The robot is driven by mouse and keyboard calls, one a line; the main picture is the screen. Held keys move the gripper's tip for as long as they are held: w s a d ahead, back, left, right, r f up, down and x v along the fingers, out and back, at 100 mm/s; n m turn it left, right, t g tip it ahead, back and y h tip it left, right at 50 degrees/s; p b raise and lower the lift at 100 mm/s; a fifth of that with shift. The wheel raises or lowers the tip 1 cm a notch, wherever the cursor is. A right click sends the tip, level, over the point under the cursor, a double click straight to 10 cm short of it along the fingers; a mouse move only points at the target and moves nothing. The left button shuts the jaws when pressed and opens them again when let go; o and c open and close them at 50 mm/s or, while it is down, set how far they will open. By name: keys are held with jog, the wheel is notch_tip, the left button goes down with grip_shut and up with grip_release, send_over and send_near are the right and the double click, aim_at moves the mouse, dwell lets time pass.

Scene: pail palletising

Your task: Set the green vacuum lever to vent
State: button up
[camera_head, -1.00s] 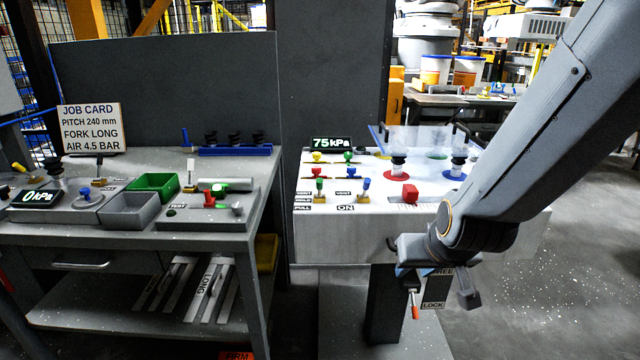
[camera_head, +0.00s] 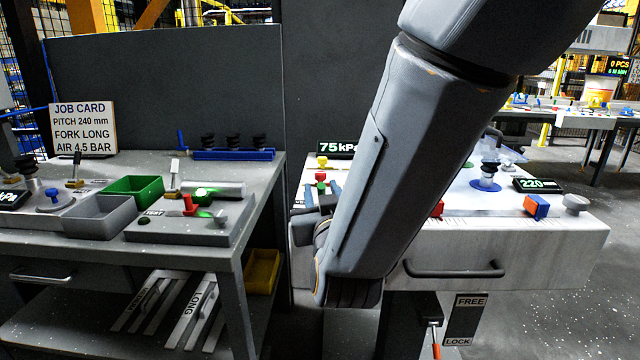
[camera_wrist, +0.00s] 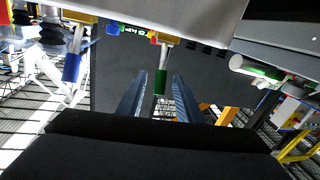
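The green vacuum lever (camera_wrist: 160,82) has a metal stem and a green grip in the wrist view. My gripper (camera_wrist: 158,88) is open, with one finger on each side of that green grip. Gaps show between the grip and both fingers. In the head view my gripper (camera_head: 322,192) is at the panel's left end, partly behind my own arm. The lever's green tip (camera_head: 321,187) shows small between the fingers there. The lever's VENT, HOLD and PULL labels are hidden now, so its setting cannot be told.
A blue-gripped lever (camera_wrist: 72,66) stands beside the green one. A yellow knob (camera_head: 322,162) and the 75 kPa display (camera_head: 336,149) sit behind my gripper. The panel's drawer handle (camera_head: 455,270) juts out in front. A grey bench (camera_head: 240,235) stands left of the panel.

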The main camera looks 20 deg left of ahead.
jog(key=x, duration=0.5)
grip_shut()
